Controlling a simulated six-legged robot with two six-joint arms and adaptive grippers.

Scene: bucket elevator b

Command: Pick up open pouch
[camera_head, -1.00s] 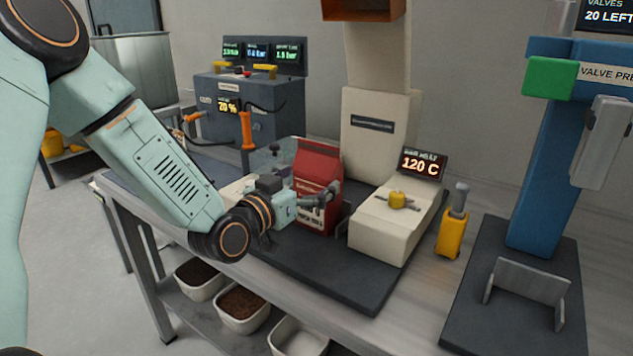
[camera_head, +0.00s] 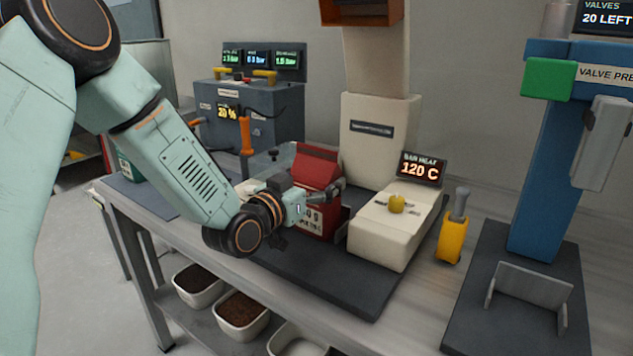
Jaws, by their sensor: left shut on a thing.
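A red pouch (camera_head: 318,168) stands upright on the dark base of the cream machine, left of its cream block. Its upper part shows; its lower front is partly hidden by my gripper. My left gripper (camera_head: 328,194) reaches in from the left and is shut on the pouch, with a finger across its front. I cannot tell whether the pouch touches the base. The right gripper does not show.
The cream sealing machine (camera_head: 380,125) with a 120 C display (camera_head: 421,168) stands behind and to the right. A yellow-handled tool (camera_head: 453,236) and a blue valve press (camera_head: 546,170) are farther right. Bins of dark granules (camera_head: 242,312) sit on the lower shelf.

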